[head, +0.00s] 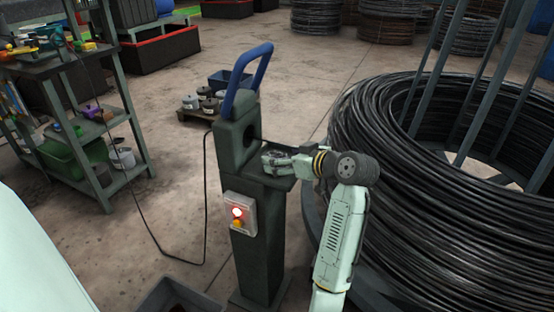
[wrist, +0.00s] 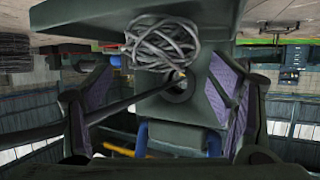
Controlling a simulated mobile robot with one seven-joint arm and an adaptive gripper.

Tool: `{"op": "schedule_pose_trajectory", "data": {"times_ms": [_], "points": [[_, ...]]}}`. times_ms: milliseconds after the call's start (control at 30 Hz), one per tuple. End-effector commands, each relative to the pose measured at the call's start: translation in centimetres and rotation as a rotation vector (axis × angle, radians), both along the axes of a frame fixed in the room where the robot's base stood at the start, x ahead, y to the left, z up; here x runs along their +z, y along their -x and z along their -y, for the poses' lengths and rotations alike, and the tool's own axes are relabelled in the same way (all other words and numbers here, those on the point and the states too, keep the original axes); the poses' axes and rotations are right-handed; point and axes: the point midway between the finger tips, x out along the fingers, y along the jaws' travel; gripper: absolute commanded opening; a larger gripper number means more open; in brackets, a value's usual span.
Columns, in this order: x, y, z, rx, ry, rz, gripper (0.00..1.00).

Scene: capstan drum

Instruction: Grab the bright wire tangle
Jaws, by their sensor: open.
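The bright wire tangle (wrist: 162,42) is a loose grey coil of wire. In the wrist view it lies against the dark green ledge of the post, at the top centre. My gripper (head: 273,158) is over the small ledge of the post in the head view, where I cannot clearly tell the tangle from the fingers.
The dark green post (head: 258,240) carries a blue handle (head: 247,75) and a switch box with a lit red button (head: 238,213). A dark rod runs from its hole toward a huge black wire coil (head: 440,200) close on the right. A shelf rack (head: 75,125) stands left.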

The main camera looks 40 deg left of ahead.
Motion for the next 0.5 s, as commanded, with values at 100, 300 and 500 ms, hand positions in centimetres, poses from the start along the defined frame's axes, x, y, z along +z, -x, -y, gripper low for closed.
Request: {"op": "schedule_pose_trajectory", "data": {"times_ms": [100, 300, 500], "points": [[-0.4, -0.2, -1.8, 0.002, 0.0, -0.003, 0.76], [-1.1, -0.5, -2.9, -0.001, -0.001, 0.0, 0.76], [-1.1, -0.5, -2.9, -0.001, -0.001, 0.0, 0.74]]}}
